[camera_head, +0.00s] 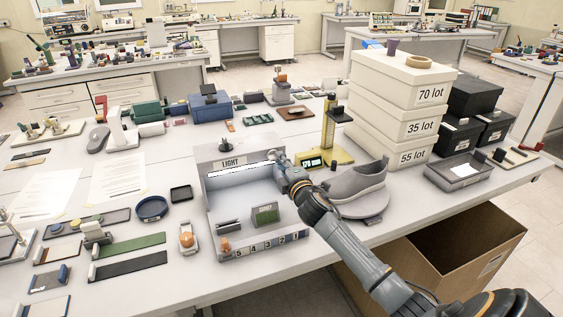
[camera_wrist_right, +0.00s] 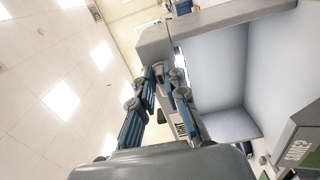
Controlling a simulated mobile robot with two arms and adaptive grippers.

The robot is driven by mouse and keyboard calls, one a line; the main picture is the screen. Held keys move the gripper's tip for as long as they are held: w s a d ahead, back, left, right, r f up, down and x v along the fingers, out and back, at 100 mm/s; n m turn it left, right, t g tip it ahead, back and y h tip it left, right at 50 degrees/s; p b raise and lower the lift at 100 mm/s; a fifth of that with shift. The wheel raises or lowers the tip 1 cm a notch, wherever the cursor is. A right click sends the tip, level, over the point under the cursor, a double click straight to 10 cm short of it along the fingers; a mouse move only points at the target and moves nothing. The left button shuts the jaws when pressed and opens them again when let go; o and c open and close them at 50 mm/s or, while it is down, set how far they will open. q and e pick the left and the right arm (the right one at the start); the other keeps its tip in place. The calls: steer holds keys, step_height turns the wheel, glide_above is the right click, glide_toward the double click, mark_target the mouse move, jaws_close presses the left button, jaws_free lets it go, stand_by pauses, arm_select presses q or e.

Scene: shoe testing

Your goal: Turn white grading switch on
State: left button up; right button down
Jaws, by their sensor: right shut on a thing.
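The grey light box (camera_head: 258,250) stands on the bench with its front open and a LIGHT label (camera_head: 234,162) on its top panel. A bright white strip (camera_head: 240,170) shows under that panel. My right gripper (camera_head: 283,160) is at the box's upper right corner. In the right wrist view its two blue fingers (camera_wrist_right: 166,76) are close together at the edge of the box (camera_wrist_right: 218,20). They are shut on a small part there, mostly hidden by the fingers. I cannot make out a separate white switch. My left gripper is not in view.
An open cardboard box (camera_head: 465,245) is below the bench edge.

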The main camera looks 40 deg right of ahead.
steer(key=c, duration=1.4)
jaws_free()
steer(key=shift+o, duration=0.2)
steer(key=shift+s, duration=0.1)
steer(key=v, duration=1.1)
steer(key=shift+s, duration=0.4)
steer(key=shift+a, duration=0.15)
